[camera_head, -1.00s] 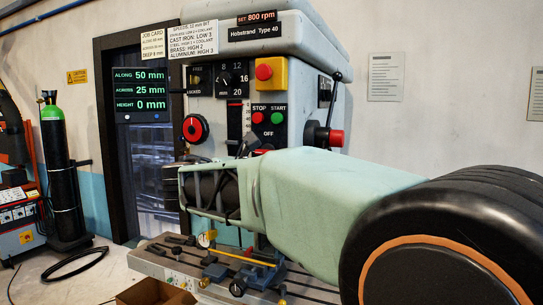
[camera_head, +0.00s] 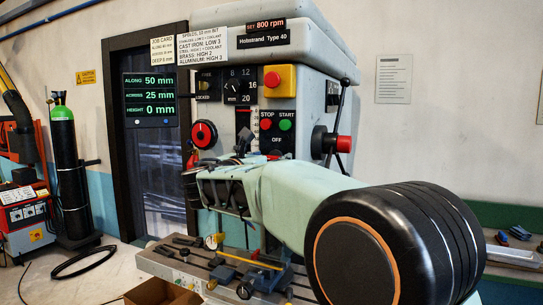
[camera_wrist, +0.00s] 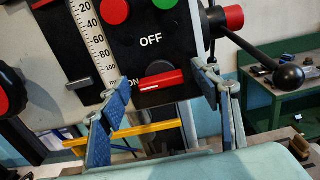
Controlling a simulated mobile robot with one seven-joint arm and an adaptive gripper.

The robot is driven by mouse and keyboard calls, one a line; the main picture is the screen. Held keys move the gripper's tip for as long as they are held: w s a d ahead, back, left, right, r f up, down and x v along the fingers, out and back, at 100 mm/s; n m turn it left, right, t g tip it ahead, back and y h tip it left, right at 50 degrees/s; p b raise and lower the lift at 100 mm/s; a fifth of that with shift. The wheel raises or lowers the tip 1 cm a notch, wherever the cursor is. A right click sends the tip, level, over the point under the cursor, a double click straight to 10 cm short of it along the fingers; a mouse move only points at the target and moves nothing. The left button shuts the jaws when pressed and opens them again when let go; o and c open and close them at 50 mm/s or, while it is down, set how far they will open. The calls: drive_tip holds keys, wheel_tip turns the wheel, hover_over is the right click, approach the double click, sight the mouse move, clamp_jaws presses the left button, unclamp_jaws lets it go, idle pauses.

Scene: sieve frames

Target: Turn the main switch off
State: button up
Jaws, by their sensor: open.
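The main switch (camera_wrist: 160,80) is a dark round knob with a red bar handle, low on the black panel of the milling machine (camera_head: 315,95). In the wrist view its red bar lies nearly level, slightly tilted, with its left end by the word ON; OFF is printed above the knob. My gripper (camera_wrist: 160,74) is open, with one blue-grey finger left of the switch and one right of it. I see no clear contact with the knob. In the head view my gripper and arm partly hide the switch.
A red stop button (camera_wrist: 114,11) and a green start button (camera_wrist: 165,4) sit above the switch. A lever with a black ball (camera_wrist: 289,76) projects on the right. A slider scale (camera_wrist: 91,45) is on the left. The machine table (camera_head: 160,262) with clamps lies below.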

drive_tip(key=shift+w, duration=0.15)
drive_tip(key=c, duration=1.2)
drive_tip(key=shift+o, duration=0.2)
drive_tip(key=shift+f+b, duration=0.1)
drive_tip(key=shift+b, duration=0.2)
drive_tip(key=m+b, duration=0.4)
drive_tip(key=m, duration=0.2)
drive_tip(key=m+b, duration=1)
drive_tip(key=m, duration=0.1)
drive_tip(key=shift+d+f+m, duration=0.25)
drive_tip(key=shift+m, duration=0.05)
drive_tip(key=shift+r+m, duration=0.1)
drive_tip(key=shift+m, duration=0.2)
